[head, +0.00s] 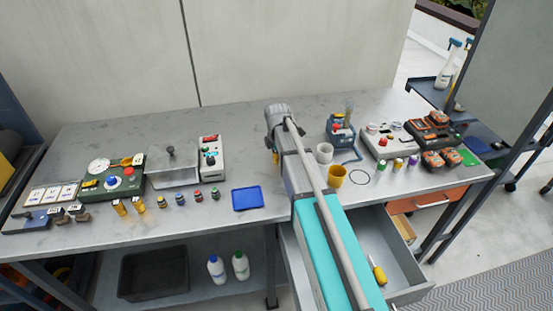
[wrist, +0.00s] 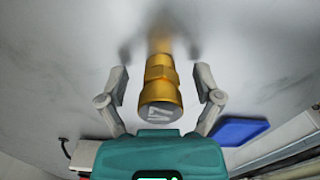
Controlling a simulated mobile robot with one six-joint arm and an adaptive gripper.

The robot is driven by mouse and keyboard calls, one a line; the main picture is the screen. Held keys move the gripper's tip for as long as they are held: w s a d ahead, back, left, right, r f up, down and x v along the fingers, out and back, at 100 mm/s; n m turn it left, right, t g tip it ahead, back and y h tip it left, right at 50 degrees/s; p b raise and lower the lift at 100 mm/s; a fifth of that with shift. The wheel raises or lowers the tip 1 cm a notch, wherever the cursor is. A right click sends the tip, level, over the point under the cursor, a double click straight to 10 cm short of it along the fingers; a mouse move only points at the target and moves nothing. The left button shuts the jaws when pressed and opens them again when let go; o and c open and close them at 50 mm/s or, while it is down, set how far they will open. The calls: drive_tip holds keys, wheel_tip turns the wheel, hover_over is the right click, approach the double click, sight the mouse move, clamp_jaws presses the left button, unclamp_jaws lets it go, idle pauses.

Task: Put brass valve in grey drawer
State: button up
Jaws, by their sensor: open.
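A brass valve (wrist: 160,88) with V7 on its near end shows in the wrist view, between the two fingers of my gripper (wrist: 160,90). The fingers are open, one on each side, with a gap to the valve. The valve is over or on the grey tabletop; I cannot tell if it touches. In the head view my arm hides most of the gripper and valve. The grey drawer (head: 410,292) is pulled open below the table's front edge, partly covered by my arm. A yellow-handled tool (head: 378,273) lies inside it.
A blue tray (head: 247,198) lies left of my arm. Two small brass-coloured cylinders (head: 129,207) stand farther left. An orange drawer (head: 440,198) sits beyond the open one.

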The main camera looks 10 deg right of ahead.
idle(0.4)
clamp_jaws()
